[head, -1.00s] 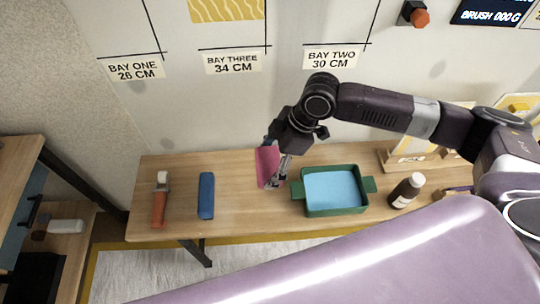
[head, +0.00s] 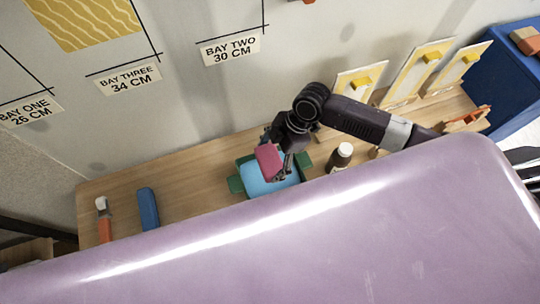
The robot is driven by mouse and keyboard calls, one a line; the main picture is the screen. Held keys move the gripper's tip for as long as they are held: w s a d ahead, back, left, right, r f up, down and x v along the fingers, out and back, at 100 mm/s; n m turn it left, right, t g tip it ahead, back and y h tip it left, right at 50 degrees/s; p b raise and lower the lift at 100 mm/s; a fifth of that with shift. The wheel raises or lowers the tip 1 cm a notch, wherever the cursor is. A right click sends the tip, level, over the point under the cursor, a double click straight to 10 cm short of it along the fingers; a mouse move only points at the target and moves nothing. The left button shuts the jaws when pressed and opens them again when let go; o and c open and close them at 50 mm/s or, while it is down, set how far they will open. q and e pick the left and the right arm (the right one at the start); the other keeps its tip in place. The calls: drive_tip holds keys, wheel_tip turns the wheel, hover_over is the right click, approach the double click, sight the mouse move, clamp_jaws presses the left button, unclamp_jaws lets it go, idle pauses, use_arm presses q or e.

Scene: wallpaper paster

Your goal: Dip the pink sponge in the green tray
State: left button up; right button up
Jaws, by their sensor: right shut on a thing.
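The pink sponge (head: 269,161) is held in my right gripper (head: 281,173), whose fingers are shut on it. The green tray (head: 236,185) stands on the wooden table and has light blue contents (head: 254,187). The sponge and gripper are in front of the tray in the head view and hide part of it. I cannot tell whether the sponge touches the blue surface. The tray's near side is hidden behind a purple surface of mine. My left gripper is not in view.
A blue block (head: 148,208) and an orange-handled tool (head: 104,221) lie left on the table (head: 195,184). A dark bottle (head: 341,157) stands right of the tray. White panels with yellow pieces (head: 412,74) stand behind. A blue bin (head: 512,80) is far right.

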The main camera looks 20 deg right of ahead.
sight(270, 166)
wheel_tip(270, 166, down, 5)
drive_tip(key=b, duration=0.3)
drive_tip(key=shift+r+b, duration=0.15)
drive_tip(key=shift+b, duration=0.25)
drive_tip(key=shift+f, duration=0.4)
drive_tip(key=shift+f+b, duration=0.6)
drive_tip(key=shift+f, duration=0.3)
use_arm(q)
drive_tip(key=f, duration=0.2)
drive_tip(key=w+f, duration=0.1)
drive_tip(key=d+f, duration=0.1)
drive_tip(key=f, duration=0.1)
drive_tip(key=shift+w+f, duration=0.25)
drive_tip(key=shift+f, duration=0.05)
use_arm(e)
drive_tip(key=shift+f, duration=0.25)
drive_tip(key=shift+f, duration=1.25)
drive_tip(key=shift+f, duration=0.1)
